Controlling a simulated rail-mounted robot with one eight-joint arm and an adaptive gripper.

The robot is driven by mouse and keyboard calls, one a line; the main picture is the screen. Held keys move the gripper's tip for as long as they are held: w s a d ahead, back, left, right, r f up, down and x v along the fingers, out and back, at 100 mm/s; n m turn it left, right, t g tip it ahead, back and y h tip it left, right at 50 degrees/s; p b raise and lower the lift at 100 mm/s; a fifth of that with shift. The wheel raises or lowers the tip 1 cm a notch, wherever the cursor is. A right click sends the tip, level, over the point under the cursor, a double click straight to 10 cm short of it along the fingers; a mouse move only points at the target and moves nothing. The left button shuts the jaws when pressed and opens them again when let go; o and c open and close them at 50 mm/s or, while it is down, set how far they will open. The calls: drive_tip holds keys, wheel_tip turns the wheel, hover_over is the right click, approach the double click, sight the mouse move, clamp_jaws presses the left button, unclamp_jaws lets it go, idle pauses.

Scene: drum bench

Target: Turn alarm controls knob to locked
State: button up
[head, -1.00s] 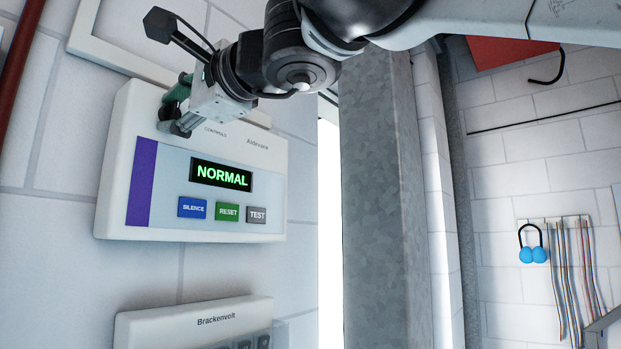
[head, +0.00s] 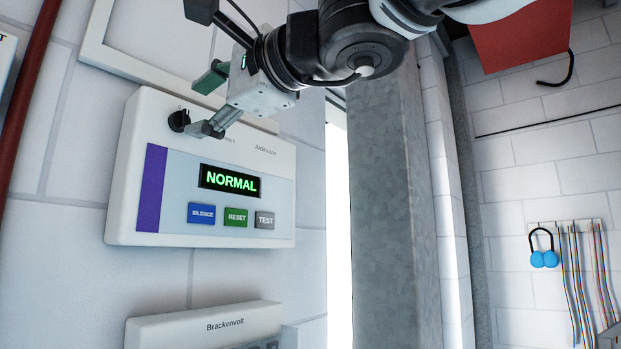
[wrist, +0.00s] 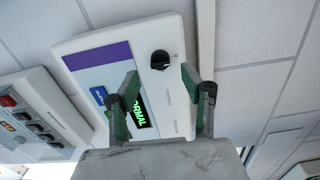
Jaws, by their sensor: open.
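The alarm panel (head: 275,165) is a white wall box with a purple stripe and a display (head: 230,181) reading NORMAL in green. Its black control knob (head: 179,120) is at the upper left of the panel. It also shows in the wrist view (wrist: 160,60), beyond and between my fingertips. The lettering around the knob is too small to read, so I cannot tell which position it points to. My gripper (head: 201,106) is open and empty, its fingers spread wide. It stands off the knob, up and to the right in the head view.
Blue silence (head: 201,213), green reset (head: 236,217) and grey test (head: 264,219) buttons sit below the display. A second box marked Brackenvolt (head: 205,325) is mounted underneath. A galvanized column (head: 380,220) stands to the right. A red pipe (head: 28,85) runs at left.

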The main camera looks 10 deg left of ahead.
drive_tip(key=v, duration=0.6)
drive_tip(key=shift+d, duration=0.2)
drive_tip(key=shift+s+f, duration=0.1)
drive_tip(key=shift+f, duration=0.05)
drive_tip(key=w+d+f+n+h+b, duration=0.2)
drive_tip(key=w+d+f+b, duration=0.15)
drive_tip(key=f, duration=1.15)
drive_tip(key=w+d+f+n+h+b, duration=0.1)
drive_tip(key=w+d+f+h+b, duration=0.3)
drive_tip(key=f, duration=1)
drive_tip(key=w+d+f+n+h+b, duration=0.15)
drive_tip(key=d+f, duration=0.45)
drive_tip(key=f, duration=0.9)
drive_tip(key=s+d+f+h+b, duration=0.2)
drive_tip(key=d+f, duration=0.5)
drive_tip(key=f, duration=0.5)
drive_tip(key=s+d+f+n+g+h+b, duration=0.1)
drive_tip(key=s+d+f+h+b, duration=0.1)
drive_tip(key=d+f, duration=0.6)
drive_tip(key=s+d+f+h+b, duration=0.3)
drive_tip(key=d+f, duration=0.4)
drive_tip(key=f, duration=1)
drive_tip(key=shift+d+f+h+b, duration=0.35)
drive_tip(key=shift+h+b, duration=0.1)
drive_tip(key=shift+h, duration=0.2)
drive_tip(key=shift+n, duration=0.25)
drive_tip(key=shift+c, duration=0.5)
